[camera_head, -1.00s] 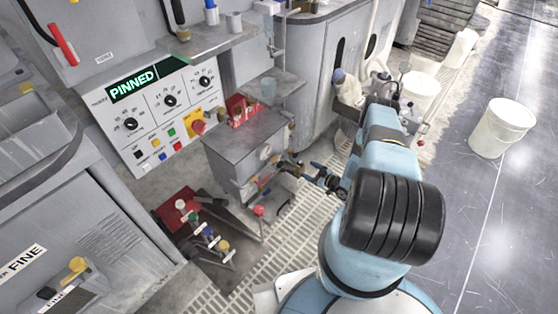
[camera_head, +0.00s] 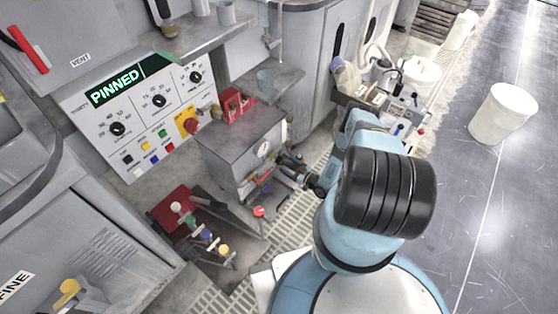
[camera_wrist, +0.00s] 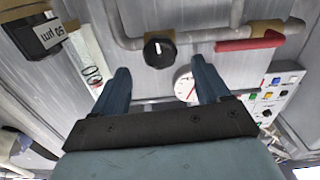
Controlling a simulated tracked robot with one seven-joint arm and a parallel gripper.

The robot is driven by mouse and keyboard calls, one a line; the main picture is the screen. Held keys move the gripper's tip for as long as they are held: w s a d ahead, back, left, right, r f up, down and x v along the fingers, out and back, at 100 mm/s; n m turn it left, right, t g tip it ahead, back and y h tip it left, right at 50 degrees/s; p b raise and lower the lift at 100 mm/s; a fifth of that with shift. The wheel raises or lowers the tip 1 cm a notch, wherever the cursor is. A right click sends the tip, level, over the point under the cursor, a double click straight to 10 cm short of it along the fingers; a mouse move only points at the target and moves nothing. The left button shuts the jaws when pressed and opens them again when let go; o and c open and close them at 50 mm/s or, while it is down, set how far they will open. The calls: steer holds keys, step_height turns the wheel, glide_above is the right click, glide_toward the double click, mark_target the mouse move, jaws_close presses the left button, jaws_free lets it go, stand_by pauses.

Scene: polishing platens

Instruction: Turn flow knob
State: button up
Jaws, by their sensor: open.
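A round black knob (camera_wrist: 159,50) with a white mark is in the wrist view, on a grey metal face below a pipe. It is the likely flow knob, but I cannot read a label for it. My gripper (camera_wrist: 162,80) is open, with its two blue fingers apart. The knob shows between and beyond the fingertips, with nothing held. In the head view my gripper (camera_head: 291,172) is at the front of a small grey cabinet (camera_head: 240,147) and faces its gauge side. The knob cannot be made out there.
A white gauge (camera_wrist: 186,84) is close to the right finger, and a red lever (camera_wrist: 250,43) is at upper right. A panel (camera_head: 140,115) with several knobs and a PINNED display stands left. Coloured-knob levers (camera_head: 205,235) rise below the cabinet. A white bucket (camera_head: 503,114) stands right.

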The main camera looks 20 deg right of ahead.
mark_target(281, 160)
steer(key=x, duration=0.6)
steer(key=shift+w+a, duration=0.2)
steer(key=c, duration=1)
steer(key=shift+w+d+m, duration=0.1)
steer(key=shift+m, duration=1.45)
steer(key=shift+d+m, duration=0.1)
steer(key=shift+m, duration=1.45)
steer(key=o, duration=1)
